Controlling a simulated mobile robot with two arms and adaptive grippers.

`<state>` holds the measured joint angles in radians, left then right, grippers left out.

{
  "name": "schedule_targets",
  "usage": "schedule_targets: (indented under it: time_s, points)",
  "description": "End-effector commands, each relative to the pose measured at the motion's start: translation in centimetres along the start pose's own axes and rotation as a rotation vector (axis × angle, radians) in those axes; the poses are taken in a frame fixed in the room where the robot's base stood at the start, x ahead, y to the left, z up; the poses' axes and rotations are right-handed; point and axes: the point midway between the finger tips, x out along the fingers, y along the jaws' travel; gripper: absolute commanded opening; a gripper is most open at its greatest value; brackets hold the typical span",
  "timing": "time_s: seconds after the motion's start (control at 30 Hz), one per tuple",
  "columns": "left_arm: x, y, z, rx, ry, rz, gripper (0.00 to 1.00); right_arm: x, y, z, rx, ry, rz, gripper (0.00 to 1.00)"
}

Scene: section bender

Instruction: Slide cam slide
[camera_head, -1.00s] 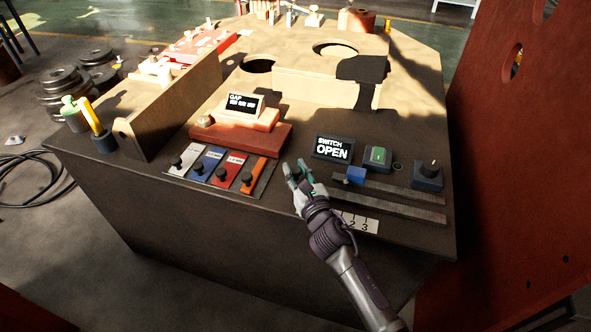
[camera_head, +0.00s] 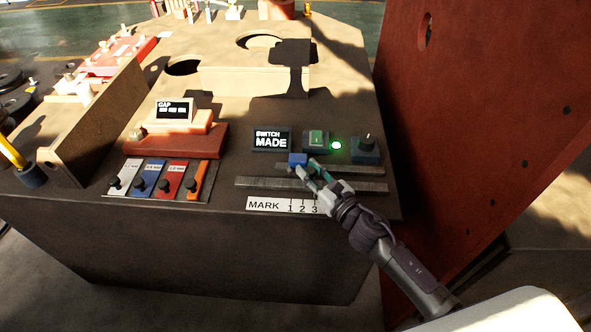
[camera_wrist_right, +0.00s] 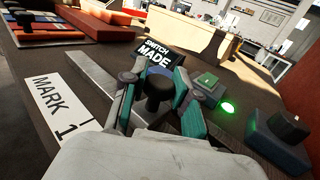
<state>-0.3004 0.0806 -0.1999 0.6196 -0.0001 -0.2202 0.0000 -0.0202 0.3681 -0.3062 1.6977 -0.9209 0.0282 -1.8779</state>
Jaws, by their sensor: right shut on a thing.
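The cam slide is a small blue block (camera_head: 298,159) by the metal guide rails, below the switch display and the green button. Its black knob (camera_wrist_right: 158,88) shows in the right wrist view. My right gripper (camera_head: 313,168) reaches it from the lower right and is shut on the knob, one finger on each side, also in the wrist view (camera_wrist_right: 156,75). The fingers hide part of the slide. The switch display (camera_head: 271,139) reads "SWITCH MADE", and a green lamp (camera_head: 336,145) is lit. The mark plate (camera_head: 268,204) carries lines 1, 2, 3. My left gripper is out of view.
A green button box (camera_head: 315,138) and a dark knob box (camera_head: 366,150) stand close behind the slide. The front guide rail (camera_head: 265,183) runs along the bench edge. Coloured gauge slides (camera_head: 163,180) lie at left. A tall red panel (camera_head: 460,120) stands at right.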

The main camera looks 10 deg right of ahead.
Motion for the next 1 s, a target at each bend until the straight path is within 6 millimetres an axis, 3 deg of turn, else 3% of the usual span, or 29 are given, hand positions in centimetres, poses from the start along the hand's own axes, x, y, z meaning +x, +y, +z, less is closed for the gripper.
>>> schedule_targets:
  time_s: [0.37,0.4,0.53,0.87,1.0]
  points:
    - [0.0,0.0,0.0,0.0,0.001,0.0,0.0,-0.2,-0.1,-0.1,0.002,0.001,0.003,0.0]
    - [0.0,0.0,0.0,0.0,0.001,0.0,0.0,-0.1,-0.1,-0.1,0.002,0.001,0.003,0.36]
    - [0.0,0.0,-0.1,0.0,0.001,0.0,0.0,-0.1,-0.1,-0.1,0.002,0.0,0.002,0.56]
    - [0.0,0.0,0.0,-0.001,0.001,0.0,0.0,-0.4,-0.1,-0.1,0.002,0.0,0.001,0.56]
    - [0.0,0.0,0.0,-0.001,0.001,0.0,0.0,-2.0,-0.1,-0.2,0.002,0.003,0.002,0.56]
